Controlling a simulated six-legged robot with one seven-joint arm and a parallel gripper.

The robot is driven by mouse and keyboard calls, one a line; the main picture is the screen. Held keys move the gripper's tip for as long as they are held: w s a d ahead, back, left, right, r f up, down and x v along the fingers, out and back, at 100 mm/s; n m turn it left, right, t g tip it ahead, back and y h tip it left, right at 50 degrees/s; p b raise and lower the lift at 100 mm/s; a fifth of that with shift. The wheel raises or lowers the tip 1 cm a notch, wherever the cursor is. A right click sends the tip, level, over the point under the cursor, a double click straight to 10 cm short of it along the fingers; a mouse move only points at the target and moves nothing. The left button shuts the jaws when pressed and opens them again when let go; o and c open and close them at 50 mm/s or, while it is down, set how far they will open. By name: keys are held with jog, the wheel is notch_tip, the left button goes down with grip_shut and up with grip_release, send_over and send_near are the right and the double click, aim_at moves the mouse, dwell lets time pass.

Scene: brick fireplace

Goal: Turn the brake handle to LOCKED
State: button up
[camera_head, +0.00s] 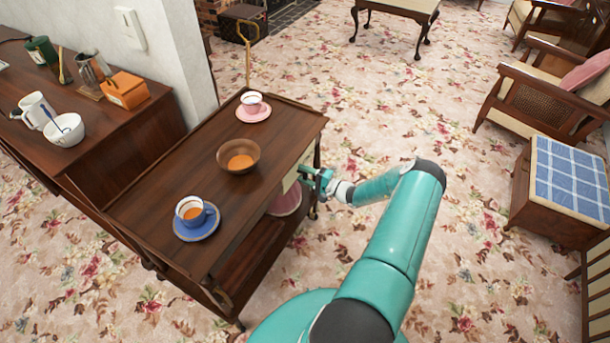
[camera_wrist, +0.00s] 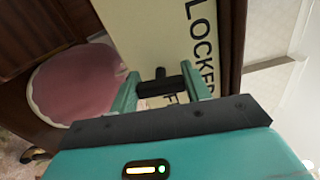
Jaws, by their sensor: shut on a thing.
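The brake handle (camera_wrist: 161,86) is a short black bar with a small stub, in the wrist view. It lies crosswise between the two teal fingers of my gripper (camera_wrist: 161,90), which is shut on it. Behind it is a cream label plate (camera_wrist: 152,35) with LOCKED in black letters at the upper right. A second word below starts with F, and the gripper hides the rest. In the head view my gripper (camera_head: 314,177) is at the right side of the wooden trolley (camera_head: 190,165), and the handle is hidden there.
A pink plate (camera_wrist: 72,83) is on the lower shelf. A stool with a blue checked top (camera_head: 570,180) stands right; floral carpet between is clear.

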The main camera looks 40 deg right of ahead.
jog(key=shift+o, duration=0.2)
jog(key=o, duration=1)
jog(key=shift+c, duration=0.2)
jog(key=v, duration=1.3)
jog(key=shift+s, duration=0.4)
jog(key=shift+d+r, duration=0.1)
